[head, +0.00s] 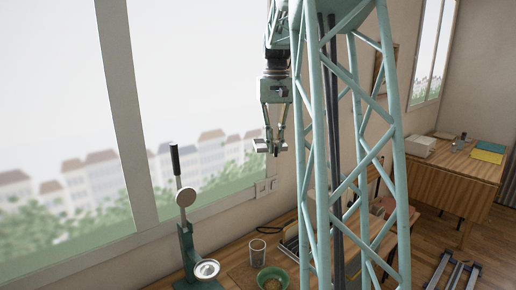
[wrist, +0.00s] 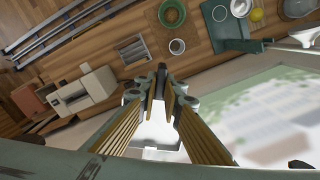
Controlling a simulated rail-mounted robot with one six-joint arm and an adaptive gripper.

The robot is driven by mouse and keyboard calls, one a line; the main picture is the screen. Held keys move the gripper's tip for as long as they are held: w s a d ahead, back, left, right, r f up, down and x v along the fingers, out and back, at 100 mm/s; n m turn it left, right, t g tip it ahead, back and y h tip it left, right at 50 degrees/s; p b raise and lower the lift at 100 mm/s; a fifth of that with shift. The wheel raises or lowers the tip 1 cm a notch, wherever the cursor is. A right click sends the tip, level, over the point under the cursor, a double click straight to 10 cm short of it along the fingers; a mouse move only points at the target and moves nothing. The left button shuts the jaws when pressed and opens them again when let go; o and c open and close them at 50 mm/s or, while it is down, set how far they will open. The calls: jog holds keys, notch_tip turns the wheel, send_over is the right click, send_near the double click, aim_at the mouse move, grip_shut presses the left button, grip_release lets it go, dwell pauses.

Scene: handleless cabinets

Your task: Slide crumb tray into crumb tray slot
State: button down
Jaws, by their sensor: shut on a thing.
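My gripper (head: 268,148) hangs pointing down in front of the window, high above the worktop. It also shows in the wrist view (wrist: 160,82), with its jaws nearly together. It is shut on a small pale piece (head: 260,145), which seems to be the crumb tray; its shape is hard to make out. A pale flat surface (wrist: 158,130) shows between the fingers in the wrist view, and I cannot tell if it is the same piece. A beige boxy appliance (wrist: 85,95) stands on the worktop left of the gripper in the wrist view. I cannot make out the crumb tray slot.
A green press with a tall lever (head: 187,235) stands at the window side. A glass (head: 257,252) and a green bowl (head: 272,276) are on the worktop. The bowl also shows in the wrist view (wrist: 171,13), near a grey slotted tray (wrist: 132,49). A wooden cabinet (head: 455,178) is at the right.

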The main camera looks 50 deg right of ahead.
jog(key=d, duration=0.1)
jog(key=d+f, duration=0.1)
jog(key=d, duration=0.1)
jog(key=shift+s+d+f+b, duration=0.2)
jog(key=shift+s+f+b, duration=0.1)
jog(key=shift+s, duration=0.05)
jog(key=shift+s, duration=0.1)
